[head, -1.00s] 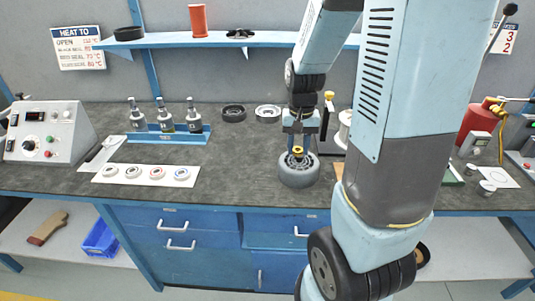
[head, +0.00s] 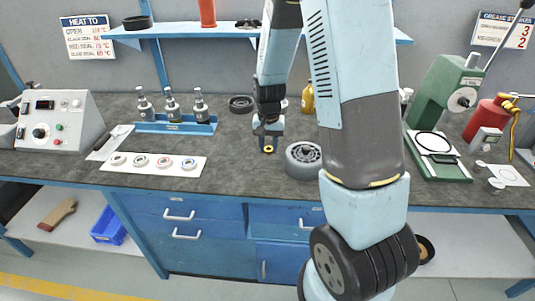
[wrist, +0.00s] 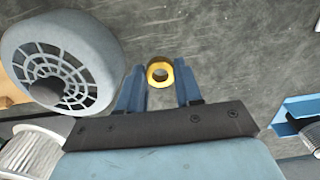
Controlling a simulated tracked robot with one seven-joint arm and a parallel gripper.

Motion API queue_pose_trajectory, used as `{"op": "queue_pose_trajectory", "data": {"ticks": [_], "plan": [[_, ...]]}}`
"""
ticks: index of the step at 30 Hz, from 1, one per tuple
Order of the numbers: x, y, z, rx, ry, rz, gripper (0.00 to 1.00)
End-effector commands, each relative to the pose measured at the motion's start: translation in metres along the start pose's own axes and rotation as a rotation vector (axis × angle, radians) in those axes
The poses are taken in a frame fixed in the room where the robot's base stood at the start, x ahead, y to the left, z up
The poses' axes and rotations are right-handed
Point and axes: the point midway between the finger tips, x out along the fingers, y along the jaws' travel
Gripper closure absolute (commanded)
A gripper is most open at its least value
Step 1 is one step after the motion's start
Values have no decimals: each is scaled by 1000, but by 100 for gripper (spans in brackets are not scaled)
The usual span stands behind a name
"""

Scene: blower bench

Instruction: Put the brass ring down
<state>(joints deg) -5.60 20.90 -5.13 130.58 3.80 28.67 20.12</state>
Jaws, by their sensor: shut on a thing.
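The brass ring (wrist: 160,72) is a small yellow ring with a hole through it. In the wrist view it sits between the two blue fingertips of my gripper (wrist: 160,85), which is shut on it. In the head view the ring (head: 268,149) shows at the lower end of my gripper (head: 268,140), over the dark bench top (head: 235,170). It is just left of the grey blower housing (head: 303,160) and apart from it. I cannot tell whether the ring touches the bench.
The blower housing (wrist: 62,65) is close on the left in the wrist view. A blue rack (head: 175,126) with several metal fittings and a white strip (head: 140,164) with several rings lie to the left. A green press (head: 440,100) stands at the right. The bench in front of my gripper is clear.

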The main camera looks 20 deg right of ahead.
Motion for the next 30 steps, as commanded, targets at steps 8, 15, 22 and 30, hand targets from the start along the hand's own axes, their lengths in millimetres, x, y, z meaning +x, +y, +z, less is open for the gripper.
{"op": "queue_pose_trajectory", "data": {"ticks": [8, 15, 22, 30], "plan": [[14, -7, -4, 0, -3, 1, 100], [39, -6, -3, 0, -2, 0, 100], [39, -7, -4, -1, 0, 0, 100], [44, -7, -4, -1, 0, 0, 62]]}}
